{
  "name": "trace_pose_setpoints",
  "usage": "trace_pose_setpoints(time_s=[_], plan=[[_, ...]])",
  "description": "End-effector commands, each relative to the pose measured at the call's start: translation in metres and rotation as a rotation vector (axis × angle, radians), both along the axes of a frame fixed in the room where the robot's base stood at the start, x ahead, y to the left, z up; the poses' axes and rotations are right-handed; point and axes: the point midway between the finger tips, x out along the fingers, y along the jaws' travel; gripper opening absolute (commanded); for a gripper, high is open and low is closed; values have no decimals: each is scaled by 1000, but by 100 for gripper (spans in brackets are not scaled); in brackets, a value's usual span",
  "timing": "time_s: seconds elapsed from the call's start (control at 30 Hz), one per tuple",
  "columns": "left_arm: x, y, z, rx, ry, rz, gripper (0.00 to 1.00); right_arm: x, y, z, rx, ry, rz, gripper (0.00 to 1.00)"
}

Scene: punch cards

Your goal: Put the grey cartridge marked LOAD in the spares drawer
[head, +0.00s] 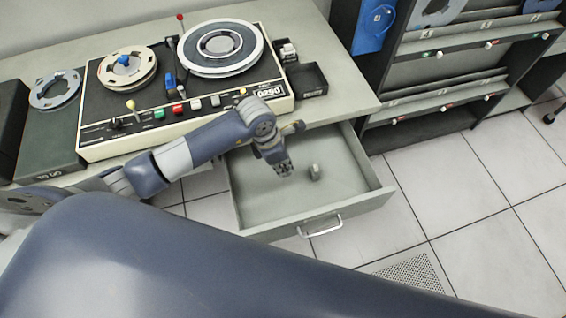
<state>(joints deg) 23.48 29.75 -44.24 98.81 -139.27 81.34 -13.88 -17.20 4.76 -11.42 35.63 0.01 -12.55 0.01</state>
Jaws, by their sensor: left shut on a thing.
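The drawer (264,209) under the counter is pulled open. A small grey block, like a cartridge (315,173), shows just right of the fingertips, inside the drawer. It looks apart from the fingers, and its label is not readable. My right gripper is out of view.
The tape machine (190,123) stands on the counter behind my left arm. A dark tray (311,80) sits at its right end, with small light pieces (288,50) behind it. The drawer handle (322,227) sticks out in front. A dark rack (420,134) stands right. Much of the drawer floor is clear.

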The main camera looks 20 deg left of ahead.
Motion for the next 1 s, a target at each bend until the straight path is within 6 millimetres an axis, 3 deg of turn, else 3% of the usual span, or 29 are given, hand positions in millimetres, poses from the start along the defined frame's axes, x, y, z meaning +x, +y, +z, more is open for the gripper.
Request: trace_pose_setpoints(time_s=[0.3, 0.6, 1.0], plan=[[0, 1, -21, 1, 0, 11, 0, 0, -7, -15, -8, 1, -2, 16], [0, 0, -48, -1, 1, 8, 0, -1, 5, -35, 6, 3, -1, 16], [0, 0, -50, 1, 0, 7, 0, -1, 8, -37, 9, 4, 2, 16]])
